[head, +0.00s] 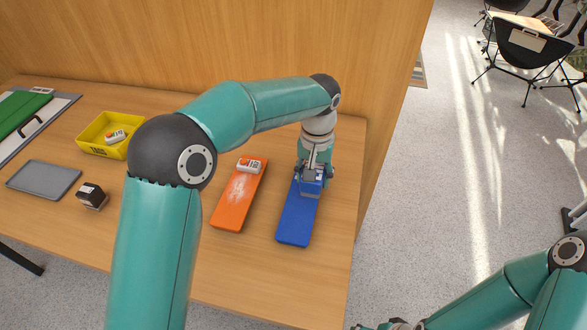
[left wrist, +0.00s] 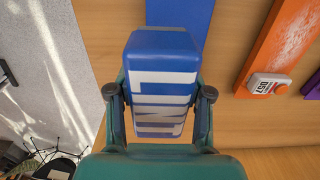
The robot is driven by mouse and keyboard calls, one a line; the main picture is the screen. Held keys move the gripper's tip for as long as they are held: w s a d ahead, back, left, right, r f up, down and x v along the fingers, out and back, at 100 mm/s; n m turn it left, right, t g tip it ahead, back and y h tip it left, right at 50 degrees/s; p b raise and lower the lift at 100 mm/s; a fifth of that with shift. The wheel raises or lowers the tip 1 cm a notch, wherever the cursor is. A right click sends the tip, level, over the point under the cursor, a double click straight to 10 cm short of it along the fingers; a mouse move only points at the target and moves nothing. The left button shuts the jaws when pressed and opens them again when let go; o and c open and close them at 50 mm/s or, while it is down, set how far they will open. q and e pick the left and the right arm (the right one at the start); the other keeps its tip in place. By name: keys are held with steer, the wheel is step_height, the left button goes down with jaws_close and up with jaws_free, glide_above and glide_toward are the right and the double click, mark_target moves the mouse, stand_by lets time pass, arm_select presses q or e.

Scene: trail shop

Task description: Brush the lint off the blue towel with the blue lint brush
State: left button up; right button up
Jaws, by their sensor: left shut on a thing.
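The blue towel (head: 295,226) lies flat and lengthwise near the right end of the wooden table; its near part looks bare, with no lint I can make out. Its edge also shows at the top of the left wrist view (left wrist: 180,12). My left gripper (head: 314,172) is shut on the blue lint brush (head: 311,188), over the towel's far part. In the left wrist view the brush (left wrist: 163,80), with pale lettering, sits between both fingers. I cannot tell if it touches the towel. My right gripper is barely in view at the bottom edge.
An orange towel (head: 232,207) with white lint and a white labelled block (head: 250,165) lies to the left. Further left are a dark block (head: 91,194), a yellow bin (head: 84,146) and a grey tray (head: 43,190). A wooden panel (head: 230,40) rises behind.

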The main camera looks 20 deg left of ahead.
arm_select(q)
steer(key=shift+r+p, duration=1.1)
steer(key=shift+r, duration=0.65)
steer(key=shift+s+a+f, duration=0.1)
